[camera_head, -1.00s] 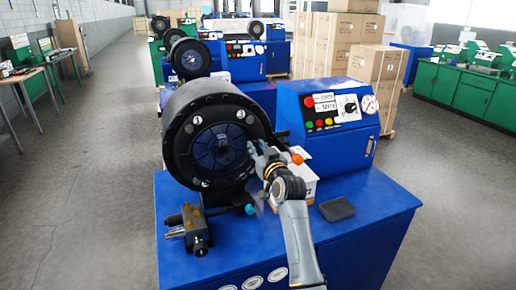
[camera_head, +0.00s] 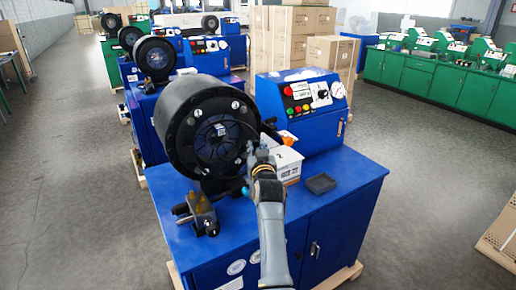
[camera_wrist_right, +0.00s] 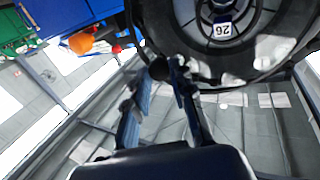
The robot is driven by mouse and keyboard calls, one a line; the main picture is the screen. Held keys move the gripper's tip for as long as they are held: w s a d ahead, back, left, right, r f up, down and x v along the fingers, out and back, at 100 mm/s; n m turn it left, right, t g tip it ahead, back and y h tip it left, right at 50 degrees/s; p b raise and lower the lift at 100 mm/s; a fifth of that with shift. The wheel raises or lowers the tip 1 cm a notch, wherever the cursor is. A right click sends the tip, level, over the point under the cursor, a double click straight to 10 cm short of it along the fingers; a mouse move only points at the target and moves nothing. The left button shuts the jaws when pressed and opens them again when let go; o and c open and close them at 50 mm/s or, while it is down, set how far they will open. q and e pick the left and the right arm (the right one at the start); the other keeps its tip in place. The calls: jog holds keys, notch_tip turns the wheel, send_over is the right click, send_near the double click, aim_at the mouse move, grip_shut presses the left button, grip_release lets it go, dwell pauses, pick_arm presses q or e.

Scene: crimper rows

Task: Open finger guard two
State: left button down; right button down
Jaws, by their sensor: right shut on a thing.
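The nearest crimper's round black head (camera_head: 182,128) stands on a blue bench, with dark blue dies and small white marks on its face. A thin dark rim (camera_wrist_right: 262,75) curves round the face in the wrist view; I take it for the finger guard, though no number two is readable on it. My right gripper (camera_head: 257,146) is at the right side of the face. In the wrist view its fingers (camera_wrist_right: 172,80) are shut on a small dark knob (camera_wrist_right: 173,65) by that rim, mostly hidden between the fingertips. My left gripper is not in view.
A blue control box (camera_head: 300,110) stands right of the head, with a white carton (camera_head: 287,166) below it, close to my gripper. A black tray (camera_head: 321,183) and a dark valve block (camera_head: 204,214) lie on the bench (camera_head: 330,205).

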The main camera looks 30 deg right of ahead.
jog(key=shift+d, duration=0.1)
jog(key=c, duration=1.4)
grip_release()
jog(key=shift+o, duration=1.2)
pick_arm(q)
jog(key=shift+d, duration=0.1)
pick_arm(e)
notch_tip(320, 180, up, 10)
